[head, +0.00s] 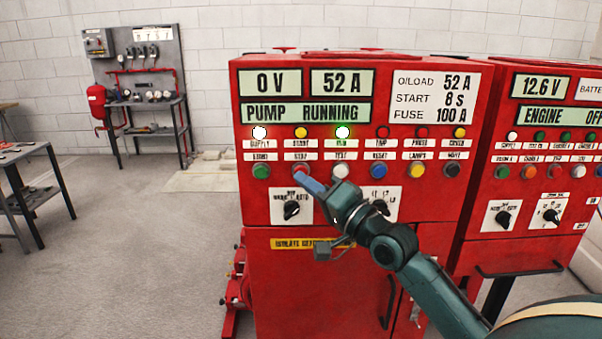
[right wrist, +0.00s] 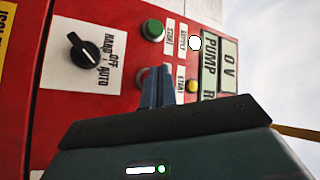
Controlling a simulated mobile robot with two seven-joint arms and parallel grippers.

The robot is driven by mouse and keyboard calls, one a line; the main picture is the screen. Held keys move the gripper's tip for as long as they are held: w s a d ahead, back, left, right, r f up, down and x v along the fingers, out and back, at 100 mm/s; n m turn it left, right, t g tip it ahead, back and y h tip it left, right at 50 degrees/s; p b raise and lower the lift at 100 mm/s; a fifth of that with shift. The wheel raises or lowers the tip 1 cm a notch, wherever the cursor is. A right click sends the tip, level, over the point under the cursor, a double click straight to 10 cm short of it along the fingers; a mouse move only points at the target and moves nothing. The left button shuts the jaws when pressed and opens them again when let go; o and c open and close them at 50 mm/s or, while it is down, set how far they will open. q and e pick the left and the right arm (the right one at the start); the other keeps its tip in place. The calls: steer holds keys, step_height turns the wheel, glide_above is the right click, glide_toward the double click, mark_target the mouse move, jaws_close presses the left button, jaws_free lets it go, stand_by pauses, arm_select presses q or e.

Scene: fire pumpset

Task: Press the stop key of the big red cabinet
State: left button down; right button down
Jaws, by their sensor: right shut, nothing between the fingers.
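The big red cabinet (head: 345,270) stands in the middle of the head view, its displays reading 0 V, 52 A and PUMP RUNNING. The red stop key (head: 300,169) is second from the left in the lower row, right of the green start key (head: 261,171). My right gripper (head: 304,178) is shut and empty, its blue-grey fingertips at the stop key and partly covering it. In the right wrist view the fingers (right wrist: 157,85) point at the panel and largely hide that key; the green key (right wrist: 153,30) is beside them. I cannot tell whether they touch. My left gripper is not in view.
White, blue, yellow and black keys continue the row to the right. Rotary switches (head: 292,210) sit just below. A second red cabinet (head: 530,145) adjoins right. Open floor (head: 140,240) lies left.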

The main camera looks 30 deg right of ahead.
stand_by(0.3)
steer(key=shift+w+d, duration=0.2)
steer(key=shift+w, duration=0.15)
steer(key=shift+w+d, duration=0.25)
steer(key=shift+w, duration=0.1)
stand_by(0.7)
steer(key=shift+s+a, duration=0.1)
steer(key=shift+s+a+p, duration=0.35)
steer(key=shift+s+p, duration=0.15)
steer(key=shift+s, duration=0.15)
steer(key=shift+s+a+p, duration=0.4)
steer(key=shift+s+a, duration=0.05)
steer(key=shift+s, duration=0.25)
steer(key=shift+s+a+p, duration=0.35)
steer(key=shift+s+a, duration=0.05)
steer(key=shift+s, duration=0.3)
steer(key=shift+s+a+p, duration=0.4)
steer(key=shift+s+a, duration=0.05)
steer(key=shift+s, duration=0.25)
